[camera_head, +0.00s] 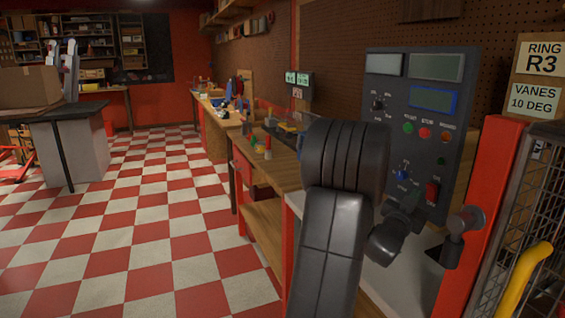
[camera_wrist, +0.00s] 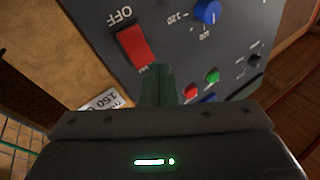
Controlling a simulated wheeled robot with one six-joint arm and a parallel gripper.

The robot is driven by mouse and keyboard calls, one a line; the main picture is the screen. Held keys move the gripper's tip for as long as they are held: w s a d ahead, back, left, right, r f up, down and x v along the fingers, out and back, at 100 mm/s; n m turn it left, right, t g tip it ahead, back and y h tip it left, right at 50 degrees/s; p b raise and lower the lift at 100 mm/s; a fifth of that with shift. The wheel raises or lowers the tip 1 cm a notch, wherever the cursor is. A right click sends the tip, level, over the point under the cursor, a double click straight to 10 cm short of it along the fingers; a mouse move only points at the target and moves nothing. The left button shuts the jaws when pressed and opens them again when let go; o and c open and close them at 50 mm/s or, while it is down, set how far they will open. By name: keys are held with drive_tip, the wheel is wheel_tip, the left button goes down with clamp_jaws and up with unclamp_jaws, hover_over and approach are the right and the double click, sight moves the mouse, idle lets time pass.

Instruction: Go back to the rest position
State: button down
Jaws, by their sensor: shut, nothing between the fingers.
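My gripper (camera_head: 409,203) is at the lower part of a dark grey control panel (camera_head: 376,145), and my black arm covers part of the panel's left side. In the wrist view the fingers (camera_wrist: 157,72) are closed together with nothing between them. Their tips lie just beside the red rocker switch (camera_wrist: 137,45), which is marked OFF at one end. The switch (camera_head: 432,192) also shows in the head view, right of my gripper. I cannot tell whether the fingertips touch the panel.
A blue knob (camera_wrist: 207,12), a green button (camera_wrist: 212,76) and a red button (camera_wrist: 191,92) are near the fingers. A red post (camera_head: 488,215) and a wire mesh cage (camera_head: 525,210) with a yellow handle (camera_head: 522,280) stand at right. A workbench (camera_head: 270,170) runs behind my arm. Checkered floor (camera_head: 150,220) at left is clear.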

drive_tip(key=shift+a+f+b, duration=0.1)
drive_tip(key=shift+f+b, duration=0.15)
drive_tip(key=shift+b, duration=1)
drive_tip(key=r+p, duration=0.1)
drive_tip(key=p, duration=0.4)
drive_tip(key=shift+p, duration=0.4)
